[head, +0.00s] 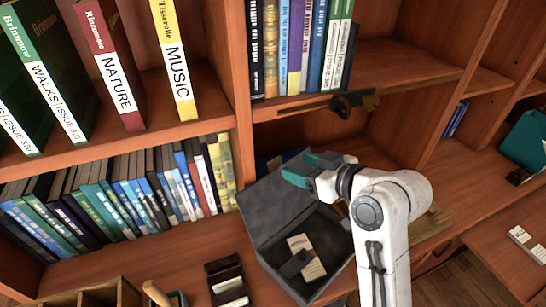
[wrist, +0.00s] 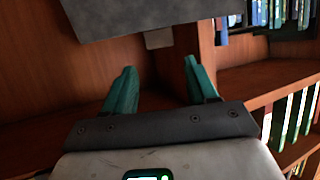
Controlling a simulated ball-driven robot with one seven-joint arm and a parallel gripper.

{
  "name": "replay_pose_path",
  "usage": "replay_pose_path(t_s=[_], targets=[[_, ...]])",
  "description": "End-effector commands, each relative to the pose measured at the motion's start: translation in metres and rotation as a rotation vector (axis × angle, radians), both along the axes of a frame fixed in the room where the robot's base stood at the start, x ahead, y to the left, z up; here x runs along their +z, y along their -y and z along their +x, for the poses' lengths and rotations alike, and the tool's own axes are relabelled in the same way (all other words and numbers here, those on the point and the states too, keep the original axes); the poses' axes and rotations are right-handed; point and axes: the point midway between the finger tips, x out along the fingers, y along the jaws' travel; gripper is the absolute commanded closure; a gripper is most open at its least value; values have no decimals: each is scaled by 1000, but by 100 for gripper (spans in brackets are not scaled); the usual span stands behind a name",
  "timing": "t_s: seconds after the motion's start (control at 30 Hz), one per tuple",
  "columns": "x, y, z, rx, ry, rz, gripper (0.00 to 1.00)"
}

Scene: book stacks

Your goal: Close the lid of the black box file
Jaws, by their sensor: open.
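The black box file (head: 333,220) stands open on the wooden shelf unit's lower surface. Its grey-lined lid (head: 270,205) is raised and leans back behind the box. A grey panel, apparently the lid (wrist: 150,14), shows above the fingers. My arm hides the box's right side.
Rows of books (head: 120,195) fill the shelves at left, and more books (head: 300,45) stand above. A dark metal fitting (head: 350,101) sticks out from the shelf edge above my gripper. A small dark card holder (head: 227,281) stands left of the box.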

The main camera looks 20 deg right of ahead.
Motion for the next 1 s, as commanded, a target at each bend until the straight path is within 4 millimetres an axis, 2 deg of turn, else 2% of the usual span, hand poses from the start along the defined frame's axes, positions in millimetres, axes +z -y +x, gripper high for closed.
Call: replay_pose_path(t_s=[0.3, 0.5, 0.7, 1.0], targets=[[-21, -20, 49, 2, -5, 1, 43], [-32, -29, 72, -1, -4, 0, 43], [-38, -33, 81, 0, -4, -1, 43], [-38, -33, 82, -1, -4, -1, 44]])
